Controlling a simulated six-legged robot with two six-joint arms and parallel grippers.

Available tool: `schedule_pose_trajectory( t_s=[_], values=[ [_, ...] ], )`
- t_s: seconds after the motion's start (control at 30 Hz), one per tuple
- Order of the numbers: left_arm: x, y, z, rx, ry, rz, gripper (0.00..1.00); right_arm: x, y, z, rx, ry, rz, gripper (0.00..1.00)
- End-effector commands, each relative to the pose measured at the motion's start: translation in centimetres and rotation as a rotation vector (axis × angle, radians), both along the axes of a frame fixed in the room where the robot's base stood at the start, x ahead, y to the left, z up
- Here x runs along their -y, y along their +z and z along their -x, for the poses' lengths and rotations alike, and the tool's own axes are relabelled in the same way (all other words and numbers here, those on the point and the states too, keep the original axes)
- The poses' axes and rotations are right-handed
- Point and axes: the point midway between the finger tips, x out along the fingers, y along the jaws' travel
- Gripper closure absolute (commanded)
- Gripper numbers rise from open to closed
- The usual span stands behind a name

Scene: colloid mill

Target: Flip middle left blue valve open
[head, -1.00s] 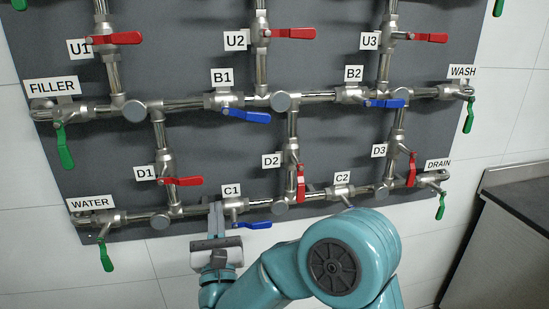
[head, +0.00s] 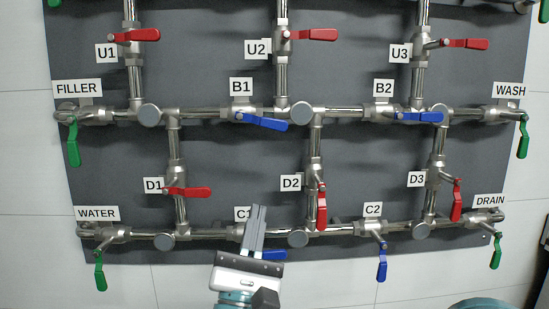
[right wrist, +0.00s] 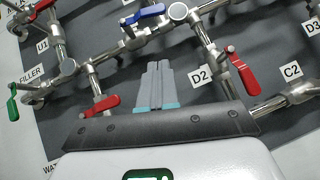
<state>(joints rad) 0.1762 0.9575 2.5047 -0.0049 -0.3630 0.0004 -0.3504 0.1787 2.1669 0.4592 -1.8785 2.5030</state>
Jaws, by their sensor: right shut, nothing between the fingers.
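The blue valve lever labelled B1 (head: 262,123) is at the left of the middle pipe row in the head view. It lies nearly along the pipe, its free end right and slightly lower. In the right wrist view a blue lever (right wrist: 145,14) shows at the top, beyond the fingertips. My right gripper (head: 257,210) is shut and empty, its fingers pointing up. In the head view it lies below B1, apart from it, and covers part of the C1 label and valve. It also shows shut in the right wrist view (right wrist: 158,66). My left gripper is not in view.
The C1 blue lever (head: 274,254) is partly hidden behind my right gripper. The C2 blue lever (head: 382,262) hangs down. Red levers D1 (head: 188,191) and D2 (head: 321,210) flank the gripper's upward space. The grey panel (head: 225,165) between them is bare.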

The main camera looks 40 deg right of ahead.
Motion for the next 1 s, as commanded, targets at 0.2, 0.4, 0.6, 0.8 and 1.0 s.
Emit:
schedule_pose_trajectory(
  t_s=[0.2, 0.4, 0.6, 0.8, 1.0],
  values=[
    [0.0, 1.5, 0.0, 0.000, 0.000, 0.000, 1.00, 2.5, 3.2, -2.0, 0.001, -0.005, 0.000, 1.00],
    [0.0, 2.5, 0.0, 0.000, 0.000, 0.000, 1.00, 4.9, 6.1, -4.3, 0.000, -0.004, 0.001, 1.00],
    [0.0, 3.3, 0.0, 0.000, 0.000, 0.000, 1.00, 6.0, 9.0, -4.2, 0.001, -0.002, 0.001, 1.00],
    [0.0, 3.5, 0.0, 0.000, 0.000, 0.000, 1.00, 6.3, 10.2, -4.0, 0.000, -0.002, 0.002, 1.00],
    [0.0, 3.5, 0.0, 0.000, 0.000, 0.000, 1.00, 6.3, 10.2, -4.0, -0.002, -0.001, 0.002, 1.00]
  ],
)
